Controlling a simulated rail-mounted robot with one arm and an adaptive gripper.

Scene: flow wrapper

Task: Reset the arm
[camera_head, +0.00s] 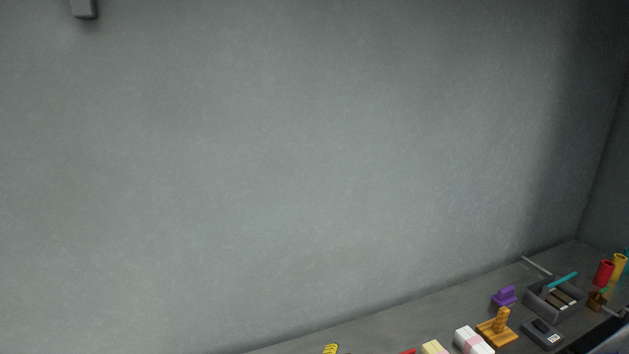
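My gripper is not in view in the head camera view, and no part of my arm can be made out with certainty. The view is mostly a plain grey wall (300,150). A dark grey work surface (400,322) runs along the bottom right.
On the surface stand a purple object (504,296), an orange piece with an upright post (497,329), a grey tray (572,309), a dark device (543,335), a white pink-banded pack (472,341) and a red cylinder (604,272). A grey box (83,8) is at the top left.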

